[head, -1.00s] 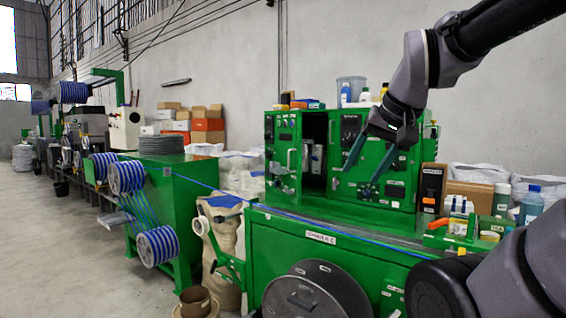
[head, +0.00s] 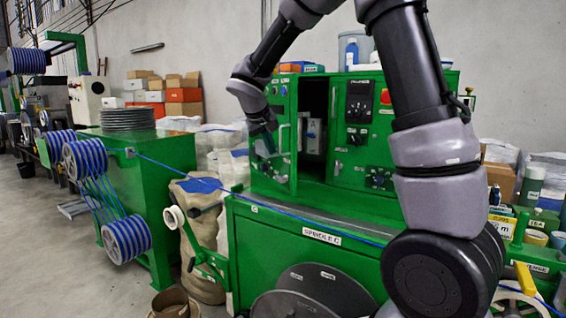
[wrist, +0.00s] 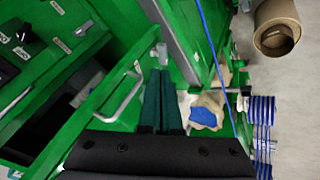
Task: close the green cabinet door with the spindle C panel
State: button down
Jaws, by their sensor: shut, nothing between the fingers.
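The green cabinet door (head: 283,180) stands open at the left of the cabinet, with dials on its face and a metal handle. The dark opening (head: 313,110) shows to its right, with pale items inside. In the wrist view the door (wrist: 72,125) runs diagonally, with its handle (wrist: 118,97) just left of my fingers. My gripper (head: 267,156) is shut and empty, at the door's outer face in the head view. Its teal fingers (wrist: 160,72) lie side by side in the wrist view. I cannot tell whether they touch the door.
The green bench (head: 270,250) bears a SPINDLE C label, and a blue cable (head: 200,178) runs along its top. Large reels (head: 320,290) sit below. A sack (head: 200,230) and a cable machine (head: 165,165) stand left. Bottles and boxes (head: 530,200) crowd the right.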

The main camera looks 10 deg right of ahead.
jog(key=shift+w+d+f, duration=1.1)
jog(key=shift+w+f, duration=0.1)
jog(key=shift+f, duration=0.2)
jog(key=shift+w+d+f, duration=1.1)
jog(key=shift+w+f, duration=0.15)
jog(key=shift+f, duration=0.1)
jog(key=shift+w+d+f, duration=1.1)
jog(key=shift+w+f, duration=0.1)
jog(key=shift+f, duration=0.2)
jog(key=shift+d, duration=0.15)
jog(key=w+d+n, duration=0.1)
jog(key=w+d, duration=0.2)
jog(key=d, duration=0.4)
jog(key=w+d+n+t+y, duration=0.1)
jog(key=w+d+n, duration=0.1)
jog(key=d, duration=0.5)
jog(key=shift+w+d+y, duration=0.15)
jog(key=shift+w+y, duration=0.15)
jog(key=shift+w, duration=0.4)
